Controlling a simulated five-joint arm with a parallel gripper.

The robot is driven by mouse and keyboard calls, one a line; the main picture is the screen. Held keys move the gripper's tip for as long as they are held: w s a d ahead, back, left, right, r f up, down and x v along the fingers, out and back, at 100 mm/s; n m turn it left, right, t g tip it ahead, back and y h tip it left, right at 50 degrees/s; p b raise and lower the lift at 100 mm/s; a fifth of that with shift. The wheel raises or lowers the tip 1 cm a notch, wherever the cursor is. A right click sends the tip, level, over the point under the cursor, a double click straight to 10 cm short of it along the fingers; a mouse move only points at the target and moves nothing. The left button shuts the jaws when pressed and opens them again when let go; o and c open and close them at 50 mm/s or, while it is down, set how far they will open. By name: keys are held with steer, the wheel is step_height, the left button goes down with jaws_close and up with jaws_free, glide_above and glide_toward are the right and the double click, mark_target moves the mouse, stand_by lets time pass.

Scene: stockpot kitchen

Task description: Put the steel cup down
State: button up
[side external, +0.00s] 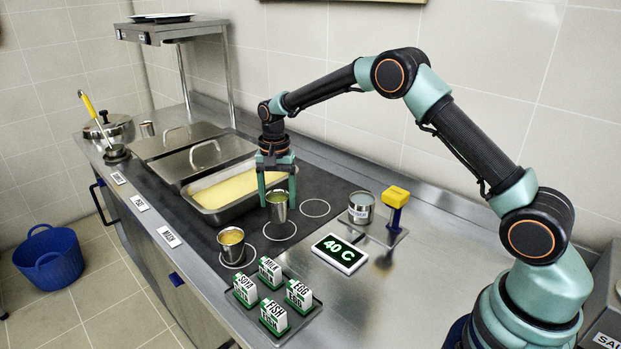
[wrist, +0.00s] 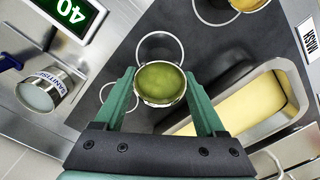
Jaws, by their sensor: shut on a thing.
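A steel cup (side external: 278,209) with green contents is between the two fingers of my gripper (side external: 277,192), which is shut on it. The cup is upright at a white ring (side external: 280,231) marked on the dark mat. Whether its base touches the mat I cannot tell. In the wrist view the cup (wrist: 160,84) sits between the green fingertips, and the ring (wrist: 160,35) shows partly past its rim.
A second steel cup (side external: 231,247) with yellow contents stands on another ring. An empty ring (side external: 315,208) lies to the right. A pan of yellow contents (side external: 228,193) is close behind. Label blocks (side external: 272,311), a 40 C display (side external: 340,253) and a sanitiser tin (side external: 361,207) stand nearby.

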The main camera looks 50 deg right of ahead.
steer(key=shift+f, duration=1.7)
steer(key=shift+f, duration=0.1)
steer(key=o, duration=1.5)
step_height(320, 180, up, 12)
steer(key=r, duration=0.1)
step_height(320, 180, up, 6)
steer(key=n+t, duration=0.1)
steer(key=n, duration=0.1)
glide_above(279, 210)
steer(key=s+d, duration=0.2)
steer(key=s, duration=0.1)
steer(key=shift+s+a+r+n+t, duration=0.1)
steer(key=shift+s+r+n+t, duration=0.65)
steer(key=shift+s, duration=2.55)
steer(key=shift+s+n+t, duration=0.8)
steer(key=shift+s+n, duration=1.25)
steer(key=shift+s, duration=1.2)
steer(key=shift+s+a+r+n+t, duration=0.1)
steer(key=shift+s+r+n+t, duration=0.65)
steer(key=shift+s, duration=2.55)
